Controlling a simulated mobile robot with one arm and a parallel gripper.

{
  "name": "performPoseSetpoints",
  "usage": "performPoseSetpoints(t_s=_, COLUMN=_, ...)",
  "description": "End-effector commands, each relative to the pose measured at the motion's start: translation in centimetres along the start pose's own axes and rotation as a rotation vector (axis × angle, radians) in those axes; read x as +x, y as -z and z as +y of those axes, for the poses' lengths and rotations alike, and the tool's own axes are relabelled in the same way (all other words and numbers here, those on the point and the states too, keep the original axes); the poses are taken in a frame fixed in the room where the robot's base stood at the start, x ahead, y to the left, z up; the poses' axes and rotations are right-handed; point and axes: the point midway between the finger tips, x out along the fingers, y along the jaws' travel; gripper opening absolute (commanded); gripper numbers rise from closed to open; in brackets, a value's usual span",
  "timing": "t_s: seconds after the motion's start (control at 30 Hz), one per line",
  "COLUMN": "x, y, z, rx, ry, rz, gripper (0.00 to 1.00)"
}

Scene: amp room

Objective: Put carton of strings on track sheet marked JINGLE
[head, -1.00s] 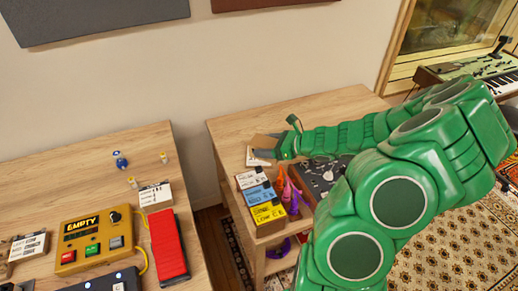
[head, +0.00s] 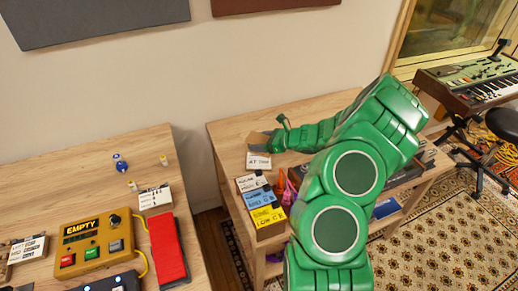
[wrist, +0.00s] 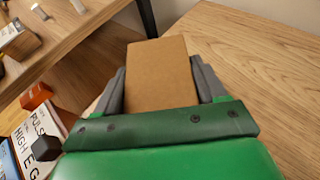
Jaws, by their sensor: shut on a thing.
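A plain brown carton (head: 258,140) is held in my gripper (head: 268,142) over the far part of the right table. In the wrist view the carton (wrist: 158,75) lies between the two grey fingers of my gripper (wrist: 160,85).
A row of labelled boxes (head: 263,205) stands at the right table's near left edge. The left table (head: 60,183) carries a yellow EMPTY device (head: 90,243), a red block (head: 168,252) and small blue and yellow items. A gap separates the tables.

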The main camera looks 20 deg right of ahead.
Motion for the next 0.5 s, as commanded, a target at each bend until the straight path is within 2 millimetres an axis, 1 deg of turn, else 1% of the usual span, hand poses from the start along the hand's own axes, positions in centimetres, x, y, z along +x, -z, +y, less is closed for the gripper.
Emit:
performPoseSetpoints(t_s=0.1, x=0.8, y=0.9, z=-0.8, rx=-0.001, ry=0.001, rz=0.001, gripper=0.18)
performPoseSetpoints(t_s=0.2, x=1.4, y=1.4, z=-1.2, rx=0.0, ry=0.001, rz=0.003, gripper=0.18)
performPoseSetpoints(t_s=0.5, x=1.9, y=1.9, z=-1.7, rx=0.0, ry=0.001, rz=0.002, gripper=0.18)
